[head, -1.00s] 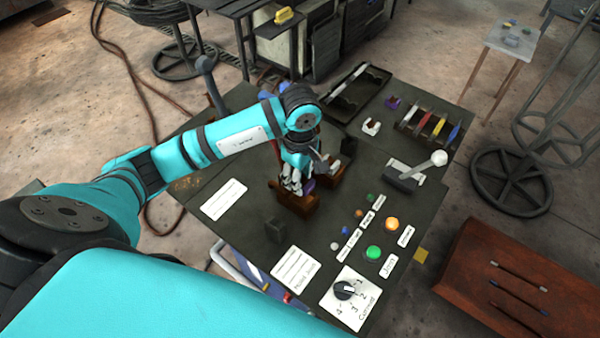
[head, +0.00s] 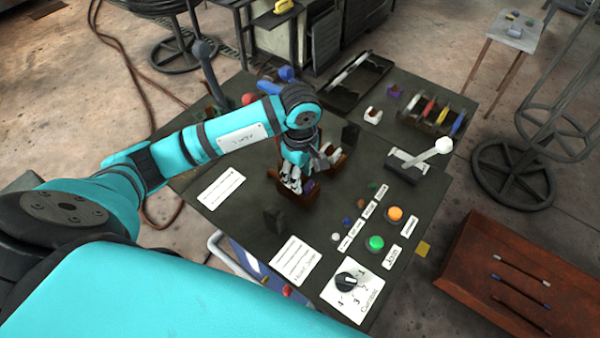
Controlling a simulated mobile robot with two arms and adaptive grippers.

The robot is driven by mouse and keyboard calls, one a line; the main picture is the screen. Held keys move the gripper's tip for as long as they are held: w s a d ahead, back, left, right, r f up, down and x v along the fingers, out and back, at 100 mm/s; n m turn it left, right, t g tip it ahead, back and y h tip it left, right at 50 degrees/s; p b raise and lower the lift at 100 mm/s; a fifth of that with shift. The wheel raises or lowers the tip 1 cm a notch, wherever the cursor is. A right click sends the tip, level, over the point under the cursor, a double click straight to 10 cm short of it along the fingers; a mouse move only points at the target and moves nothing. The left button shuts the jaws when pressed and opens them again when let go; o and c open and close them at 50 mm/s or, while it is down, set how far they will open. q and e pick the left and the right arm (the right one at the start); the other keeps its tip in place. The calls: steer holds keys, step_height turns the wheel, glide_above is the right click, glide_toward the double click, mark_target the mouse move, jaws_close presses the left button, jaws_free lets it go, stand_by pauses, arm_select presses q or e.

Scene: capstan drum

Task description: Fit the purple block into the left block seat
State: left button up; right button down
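A brown block seat (head: 296,196) stands on the dark table top, below my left gripper. A small part of the purple block (head: 309,186) shows at this seat, by the grey fingers. Whether it is fully down in the seat is hidden. My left gripper (head: 308,172) points down over the seat, with its fingers on and beside the block. Whether they grip it or are apart from it cannot be made out. Another brown piece (head: 337,161) shows just behind the gripper, partly covered. My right gripper is not in view.
A lever with a white knob (head: 443,146) stands right of the gripper. Push buttons (head: 376,242) and a rotary dial (head: 346,281) are at the front. A rack of coloured pieces (head: 433,117), a white piece (head: 373,115) and another purple piece (head: 393,91) are behind.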

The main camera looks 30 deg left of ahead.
arm_select(q)
steer(key=o, duration=0.3)
steer(key=shift+o, duration=0.2)
step_height(320, 180, up, 12)
stand_by(0.4)
